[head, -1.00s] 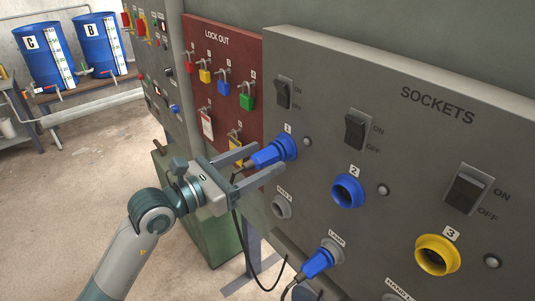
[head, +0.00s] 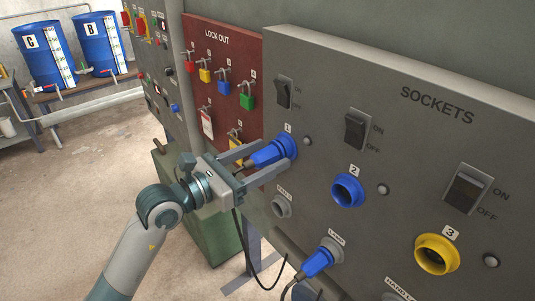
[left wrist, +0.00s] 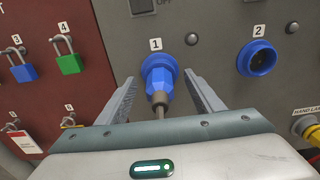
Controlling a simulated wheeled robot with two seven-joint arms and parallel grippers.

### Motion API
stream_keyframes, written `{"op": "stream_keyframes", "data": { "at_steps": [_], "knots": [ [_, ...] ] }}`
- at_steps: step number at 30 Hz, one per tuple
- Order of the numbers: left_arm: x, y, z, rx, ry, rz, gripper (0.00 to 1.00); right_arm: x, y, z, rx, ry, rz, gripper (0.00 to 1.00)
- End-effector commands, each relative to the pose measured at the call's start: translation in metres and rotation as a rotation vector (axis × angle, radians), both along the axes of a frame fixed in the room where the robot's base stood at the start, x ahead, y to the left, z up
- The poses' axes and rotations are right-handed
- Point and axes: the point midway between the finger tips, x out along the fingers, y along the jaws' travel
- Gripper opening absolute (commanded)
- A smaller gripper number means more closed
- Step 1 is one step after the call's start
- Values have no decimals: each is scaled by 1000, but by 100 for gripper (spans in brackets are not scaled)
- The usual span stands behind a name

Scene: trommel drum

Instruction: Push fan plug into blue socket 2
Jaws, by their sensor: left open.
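A blue plug (head: 268,155) with a dark cable sits in blue socket 1 (head: 287,145) on the grey sockets panel. My left gripper (head: 262,162) is open, with one finger on each side of this plug. In the left wrist view the plug (left wrist: 159,87) lies between the fingers of the left gripper (left wrist: 160,90), with a gap on both sides. Blue socket 2 (head: 347,190) is empty, to the right of socket 1; it also shows in the left wrist view (left wrist: 257,58). The holder marked FAN 2 (head: 281,207) below socket 1 is empty. My right gripper is not in view.
A second blue plug (head: 317,262) sits in the LAMP holder below. Yellow socket 3 (head: 437,254) is at the right. Black switches (head: 355,132) stand above the sockets. The red lock-out board (head: 225,75) with padlocks is to the left. A cable hangs below the gripper.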

Motion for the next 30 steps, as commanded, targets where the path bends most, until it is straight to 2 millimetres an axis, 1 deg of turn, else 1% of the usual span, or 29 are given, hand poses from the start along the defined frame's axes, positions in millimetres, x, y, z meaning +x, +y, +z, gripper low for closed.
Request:
{"op": "stream_keyframes", "data": {
  "at_steps": [22,23,24,26,27,29,30],
  "knots": [
    [0,0,0,1,-1,0,61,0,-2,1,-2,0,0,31],
    [0,0,0,1,-1,0,54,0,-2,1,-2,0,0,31],
    [0,0,0,1,-1,0,44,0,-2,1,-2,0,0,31],
    [0,0,0,1,-1,0,30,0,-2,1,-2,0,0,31],
    [0,0,0,1,-1,0,20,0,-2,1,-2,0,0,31],
    [0,0,0,1,-1,0,6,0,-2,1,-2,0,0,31],
    [0,0,0,0,-1,0,6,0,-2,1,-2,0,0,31]
  ]
}}
